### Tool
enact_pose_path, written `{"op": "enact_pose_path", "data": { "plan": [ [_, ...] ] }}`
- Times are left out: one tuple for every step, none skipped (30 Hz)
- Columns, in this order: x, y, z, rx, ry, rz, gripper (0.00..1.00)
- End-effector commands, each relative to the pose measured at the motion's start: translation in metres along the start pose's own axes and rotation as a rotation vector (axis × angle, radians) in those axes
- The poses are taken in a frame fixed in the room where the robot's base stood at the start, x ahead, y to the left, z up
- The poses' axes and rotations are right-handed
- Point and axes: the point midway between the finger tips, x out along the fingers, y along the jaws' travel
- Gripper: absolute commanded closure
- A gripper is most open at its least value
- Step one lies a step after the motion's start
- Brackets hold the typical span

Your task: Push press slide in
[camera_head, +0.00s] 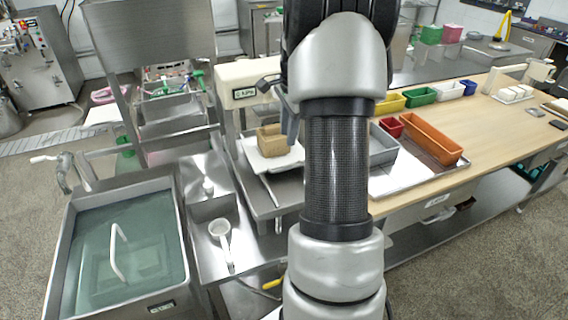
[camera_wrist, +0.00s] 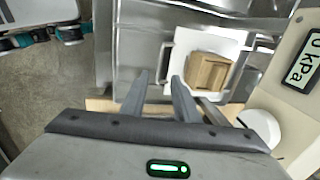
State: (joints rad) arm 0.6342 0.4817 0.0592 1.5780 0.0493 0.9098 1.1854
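The press slide is a white plate (camera_head: 256,160) pulled out in front of the press, with a tan wooden mould box (camera_head: 272,145) on it. In the wrist view the white plate (camera_wrist: 187,43) and the box (camera_wrist: 207,72) lie just beyond my fingertips. A thin metal handle (camera_head: 268,190) sticks out from the plate's near side. My gripper (camera_wrist: 159,78) is open, its two fingers apart beside the handle side of the plate. I cannot tell whether a finger touches the handle. The cream press body (camera_head: 247,80) carries a display, which reads 0 kPa in the wrist view (camera_wrist: 303,62).
A water-filled sink (camera_head: 125,260) stands at the left. A white cup-like ladle (camera_head: 221,232) lies on the steel counter. A grey tray (camera_head: 382,150), an orange bin (camera_head: 432,138) and a red bin (camera_head: 391,127) sit to the right. My arm hides the middle.

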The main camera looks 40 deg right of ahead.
Motion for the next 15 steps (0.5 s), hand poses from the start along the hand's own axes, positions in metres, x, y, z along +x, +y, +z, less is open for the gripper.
{"op": "enact_pose_path", "data": {
  "plan": [
    [0.014,0.002,0.000,0.001,-0.002,0.004,0.72],
    [0.021,0.002,0.000,0.001,-0.002,0.005,0.72],
    [0.030,0.002,0.000,0.001,-0.001,0.005,0.72],
    [0.036,0.002,0.000,0.001,-0.001,0.005,0.72],
    [0.043,0.002,0.000,0.001,-0.001,0.005,0.72],
    [0.052,0.002,0.000,0.000,-0.001,0.005,0.72],
    [0.059,0.002,0.000,0.001,-0.001,0.004,0.72],
    [0.065,0.002,0.000,0.001,-0.001,0.004,0.72],
    [0.074,0.002,-0.001,0.001,-0.001,0.004,0.72],
    [0.081,0.002,-0.001,0.001,0.000,0.004,0.72],
    [0.086,0.002,-0.001,0.000,0.000,0.004,0.72],
    [0.094,0.002,-0.001,0.001,0.000,0.003,0.72],
    [0.100,0.002,-0.001,0.001,0.000,0.003,0.72],
    [0.105,0.002,-0.001,0.001,-0.001,0.003,0.72],
    [0.111,0.002,-0.001,0.001,0.000,0.003,0.72]
  ]
}}
